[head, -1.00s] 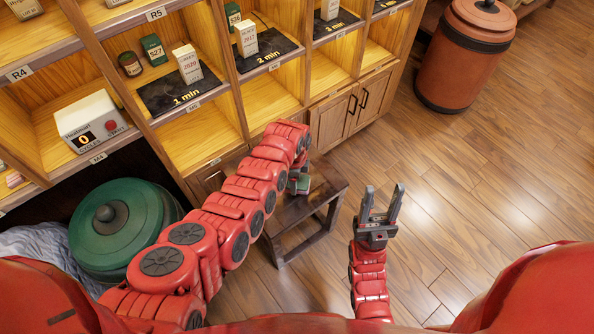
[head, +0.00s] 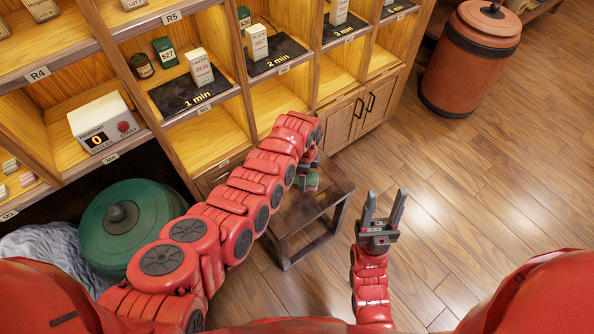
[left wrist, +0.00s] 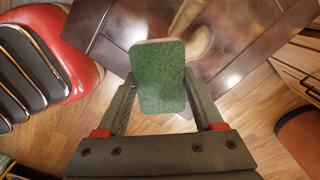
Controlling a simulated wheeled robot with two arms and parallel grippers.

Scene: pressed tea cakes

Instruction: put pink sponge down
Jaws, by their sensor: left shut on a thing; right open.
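The sponge shows in the left wrist view (left wrist: 160,80) with a green scouring face toward the camera and a thin pinkish edge at its far end. My left gripper (left wrist: 160,92) is shut on it, one finger on each side. In the head view the sponge (head: 312,181) is small and partly hidden by my left arm. It is over the small dark wooden table (head: 295,216); I cannot tell whether it touches the top. My right gripper (head: 382,212) is open and empty, right of the table above the floor.
A wooden shelf unit with boxes and black timer mats (head: 188,93) stands behind. A white timer box (head: 100,125) sits in a lower compartment. A green lidded pot (head: 125,225) is at the left, a terracotta bin (head: 470,60) at the right. The right floor is clear.

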